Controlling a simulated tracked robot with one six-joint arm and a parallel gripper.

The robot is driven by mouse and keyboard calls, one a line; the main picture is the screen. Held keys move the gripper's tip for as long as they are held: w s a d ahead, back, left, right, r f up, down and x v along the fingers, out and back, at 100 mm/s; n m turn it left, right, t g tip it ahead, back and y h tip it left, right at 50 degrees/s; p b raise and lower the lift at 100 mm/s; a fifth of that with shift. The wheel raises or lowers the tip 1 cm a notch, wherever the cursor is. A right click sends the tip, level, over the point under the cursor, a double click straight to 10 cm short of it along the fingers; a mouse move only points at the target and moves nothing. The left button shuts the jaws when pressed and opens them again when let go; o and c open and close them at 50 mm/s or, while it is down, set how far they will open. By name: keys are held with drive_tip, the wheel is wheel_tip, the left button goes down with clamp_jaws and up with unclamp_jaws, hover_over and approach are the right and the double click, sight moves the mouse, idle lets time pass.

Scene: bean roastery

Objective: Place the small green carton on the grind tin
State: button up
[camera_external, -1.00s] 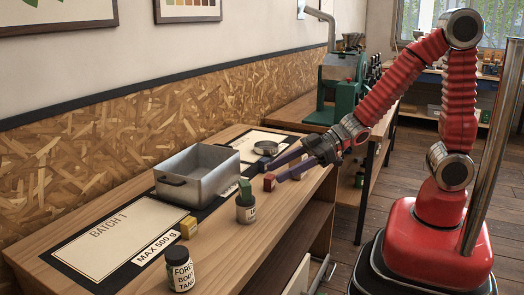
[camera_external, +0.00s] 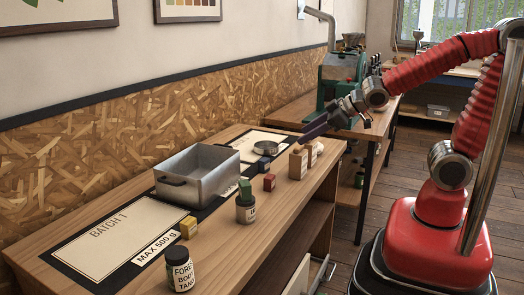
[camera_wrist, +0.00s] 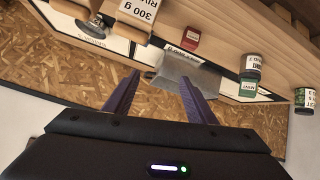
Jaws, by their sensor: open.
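The small green carton (camera_external: 245,187) rests on top of the grind tin (camera_external: 246,214), a dark tin with a pale label near the table's front edge. The wrist view looks upside down and shows the green carton (camera_wrist: 248,88) against the tin (camera_wrist: 251,66) there too. My gripper (camera_external: 306,137) is open and empty, with its purple fingers up in the air above the table's far right part. It is well apart from the carton and tin. In the wrist view nothing is between the fingers.
A metal bin (camera_external: 205,185) stands left of the tin. A red block (camera_external: 269,183), a blue block (camera_external: 262,163) and a yellow block (camera_external: 188,228) lie around. A dark jar (camera_external: 180,274) stands at the front. A tan container (camera_external: 298,163) stands below my gripper.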

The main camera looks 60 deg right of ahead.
drive_tip(key=s+d+r+m+g, duration=0.1)
drive_tip(key=s+d+g, duration=0.1)
drive_tip(key=s, duration=0.6)
drive_tip(key=s+d+r+m+g, duration=0.1)
drive_tip(key=s+d+m+g, duration=0.1)
drive_tip(key=s, duration=0.7)
drive_tip(key=shift+g+h, duration=0.4)
